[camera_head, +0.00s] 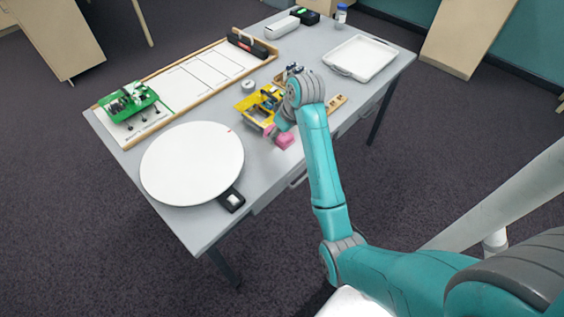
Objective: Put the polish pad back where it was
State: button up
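A small pink block (285,141), which looks like the polish pad, is at the near edge of the grey table (185,222), right of the white round plate. I cannot tell whether it rests on the table or is held just above it. A smaller pink piece (268,131) shows just left of it. My gripper (280,129) is directly over the pink block, at the end of my teal arm. Its fingers are small and partly hidden by the wrist, so their opening does not show.
The white round plate (192,162) has a black box (231,200) at its rim. A yellow tray (257,110) stands behind my gripper. A long white board (185,85) carries a green model (128,99).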

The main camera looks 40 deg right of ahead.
aim_at(277, 156)
notch_tip(277, 156, down, 10)
jog(key=shift+s+r, duration=0.1)
jog(key=shift+r, duration=0.05)
dwell(0.4)
jog(key=o, duration=1.1)
